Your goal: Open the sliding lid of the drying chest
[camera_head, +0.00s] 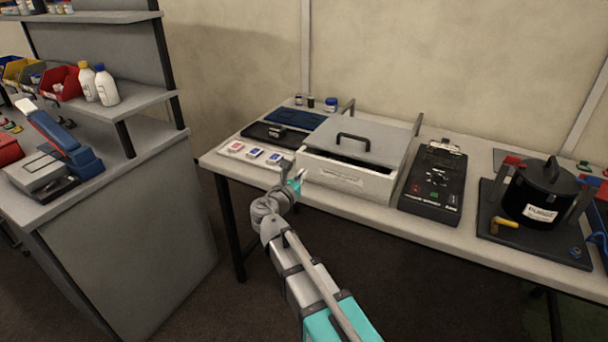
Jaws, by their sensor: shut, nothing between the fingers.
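The drying chest (345,181) is a low white box with a label on its front wall, standing on the long table. Its grey sliding lid (385,138) carries a dark bar handle (353,136). A narrow dark gap shows between the lid's front edge and the front wall; the inside is too dark to make out. My gripper (301,174) is shut and empty at the chest's front left corner, below the lid handle and apart from it. I cannot tell whether it touches the chest wall. The fingertips are small in this view.
A black device (433,184) stands close right of the chest. Farther right is a black pot (541,190) on a dark board. Small boxes (254,153) and a dark tray (276,136) lie left of the chest. A wall stands behind the table (222,161).

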